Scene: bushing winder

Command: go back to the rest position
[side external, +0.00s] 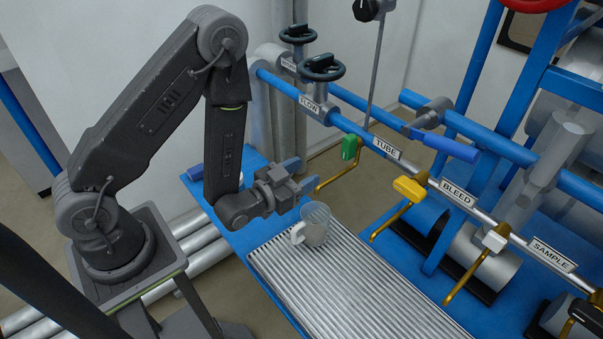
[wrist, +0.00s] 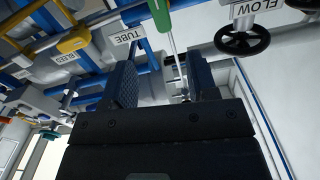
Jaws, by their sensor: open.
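My gripper (side external: 299,180) is open and empty in the side external view. It points toward the pipes, above the left end of the ribbed tray. In the wrist view my gripper (wrist: 160,85) shows two blue-grey fingers apart with nothing between them. A clear mug (side external: 313,225) with a white handle stands upright on the ribbed metal tray (side external: 370,295), just below and to the right of my gripper. The mug does not show in the wrist view.
A green-handled valve (side external: 349,148) labelled TUBE hangs close to the right of my gripper; its green handle (wrist: 160,14) shows in the wrist view. A yellow handle (side external: 409,188) and a white handle (side external: 494,240) sit further right. FLOW's black handwheel (side external: 323,68) stands behind.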

